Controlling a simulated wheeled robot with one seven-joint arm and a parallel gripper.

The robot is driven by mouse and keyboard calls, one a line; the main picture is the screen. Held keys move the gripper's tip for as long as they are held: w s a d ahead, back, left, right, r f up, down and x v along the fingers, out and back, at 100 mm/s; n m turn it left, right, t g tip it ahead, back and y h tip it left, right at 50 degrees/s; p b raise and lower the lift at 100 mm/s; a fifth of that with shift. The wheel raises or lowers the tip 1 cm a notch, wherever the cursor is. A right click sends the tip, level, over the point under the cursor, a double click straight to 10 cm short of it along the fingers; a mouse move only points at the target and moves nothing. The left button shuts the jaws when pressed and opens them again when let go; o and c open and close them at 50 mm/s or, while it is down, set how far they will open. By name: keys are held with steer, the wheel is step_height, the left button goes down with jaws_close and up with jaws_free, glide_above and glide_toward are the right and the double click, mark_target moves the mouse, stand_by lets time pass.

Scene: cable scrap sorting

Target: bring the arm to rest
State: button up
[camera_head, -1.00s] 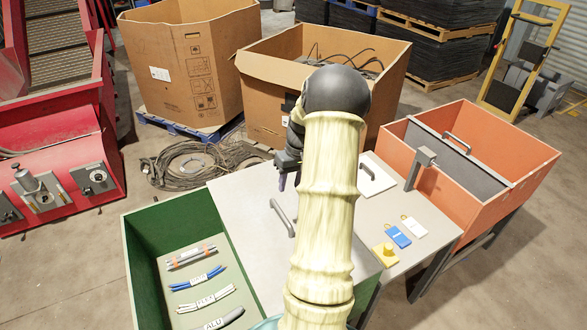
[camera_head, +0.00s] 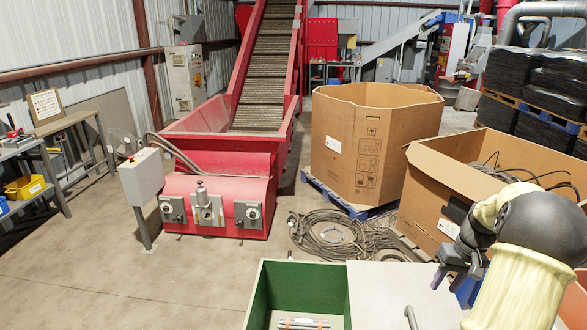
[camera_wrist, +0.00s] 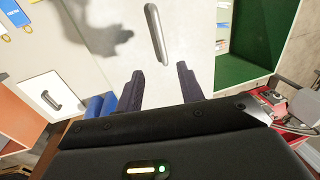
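My gripper (camera_head: 447,275) is at the lower right of the head view, above the pale worktop (camera_head: 378,290). In the wrist view my gripper (camera_wrist: 160,82) shows two dark fingers apart with nothing between them. Beyond the fingertips is a pale lid with a grey bar handle (camera_wrist: 155,33). My cream-sleeved arm comes in from the lower right of the head view and hides part of the worktop.
A green bin (camera_head: 258,305) with cable bundles stands left of the worktop. Cardboard boxes (camera_head: 360,140) stand behind, with coiled cable (camera_head: 330,235) on the floor. A red conveyor machine (camera_head: 220,180) is at centre left.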

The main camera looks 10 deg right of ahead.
steer(key=w+a+n, duration=0.1)
steer(key=w+a, duration=0.1)
steer(key=a, duration=0.8)
steer(key=s+a+n+t+h, duration=0.1)
steer(key=s+a, duration=0.4)
steer(key=a, duration=0.7)
steer(key=s+a+r+n+t+h, duration=0.1)
steer(key=s+a, duration=0.4)
steer(key=a, duration=0.7)
steer(key=shift+s+a+n, duration=0.15)
steer(key=shift+a+n, duration=0.15)
steer(key=shift+a, duration=0.05)
steer(key=shift+r, duration=0.1)
